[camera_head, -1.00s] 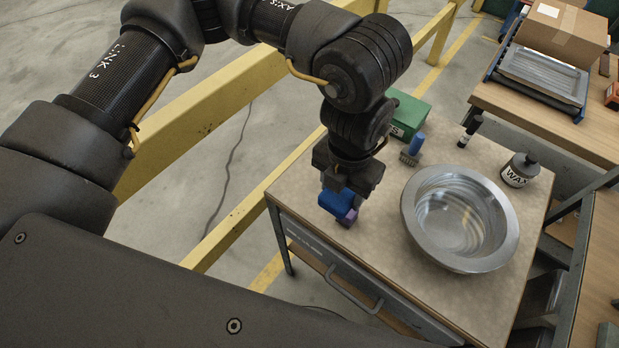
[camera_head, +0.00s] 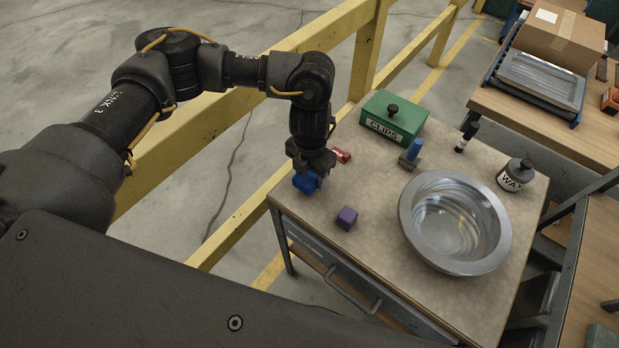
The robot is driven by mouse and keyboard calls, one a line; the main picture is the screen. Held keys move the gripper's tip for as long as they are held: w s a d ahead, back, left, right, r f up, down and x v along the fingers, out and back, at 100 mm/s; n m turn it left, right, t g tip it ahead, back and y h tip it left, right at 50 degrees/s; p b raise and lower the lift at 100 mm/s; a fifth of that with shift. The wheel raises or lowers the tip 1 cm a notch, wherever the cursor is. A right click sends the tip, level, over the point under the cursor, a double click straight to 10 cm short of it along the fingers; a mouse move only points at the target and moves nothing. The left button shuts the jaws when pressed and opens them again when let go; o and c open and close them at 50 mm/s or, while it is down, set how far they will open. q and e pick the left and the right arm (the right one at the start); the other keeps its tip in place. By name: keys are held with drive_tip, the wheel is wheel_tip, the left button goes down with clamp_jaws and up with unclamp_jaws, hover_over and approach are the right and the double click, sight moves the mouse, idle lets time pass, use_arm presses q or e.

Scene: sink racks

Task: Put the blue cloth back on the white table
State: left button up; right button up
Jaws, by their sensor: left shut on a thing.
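My left gripper (camera_head: 309,172) points down over the left edge of the beige-topped table (camera_head: 380,235). It is shut on the blue cloth (camera_head: 305,183), which shows as a small blue bundle under the fingers. I cannot tell whether the cloth touches the tabletop. The fingers are mostly hidden by the wrist and the cloth. No clearly white table shows. My right gripper is not in view.
A purple cube (camera_head: 347,217) and a red item (camera_head: 341,156) lie near the cloth. A green CLIPS box (camera_head: 393,118), a blue-handled brush (camera_head: 411,152), a dark bottle (camera_head: 467,137), a WAX bottle (camera_head: 517,175) and a metal bowl (camera_head: 455,222) stand farther right. A yellow railing (camera_head: 215,125) runs behind.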

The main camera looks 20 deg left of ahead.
sight(310, 181)
use_arm(q)
wheel_tip(310, 181, down, 3)
drive_tip(key=shift+r, duration=0.15)
drive_tip(key=shift+f, duration=0.2)
drive_tip(key=o, duration=0.9)
drive_tip(key=shift+r, duration=0.1)
